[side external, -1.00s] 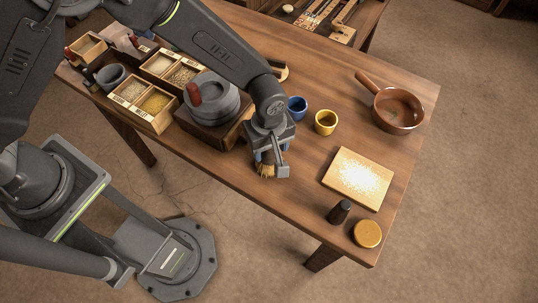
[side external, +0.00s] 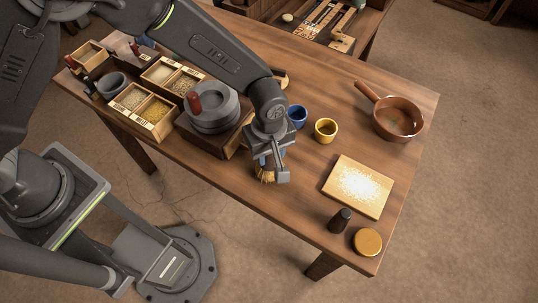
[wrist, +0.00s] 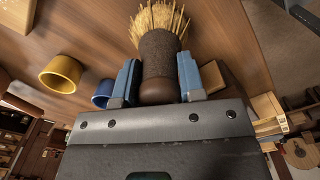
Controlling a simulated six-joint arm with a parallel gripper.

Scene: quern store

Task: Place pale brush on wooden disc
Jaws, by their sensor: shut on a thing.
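My gripper (side external: 270,164) is shut on a brush, with its blue fingers on either side of the handle. The brush (side external: 264,176) has pale straw bristles pointing down over the front edge area of the table. In the wrist view, the brush (wrist: 158,52) shows a dark wrapped handle between the fingers (wrist: 158,76). I cannot tell whether the bristles touch the table. A round, golden-topped wooden disc (side external: 367,240) lies at the table's near right corner, apart from my gripper.
A dark cylinder (side external: 340,220) stands beside the disc. A board dusted with pale powder (side external: 345,202) lies behind them. Yellow (side external: 326,131) and blue (side external: 297,115) cups, a brown pan (side external: 398,119), a stone quern (side external: 214,106) and grain boxes (side external: 143,113) surround the workspace.

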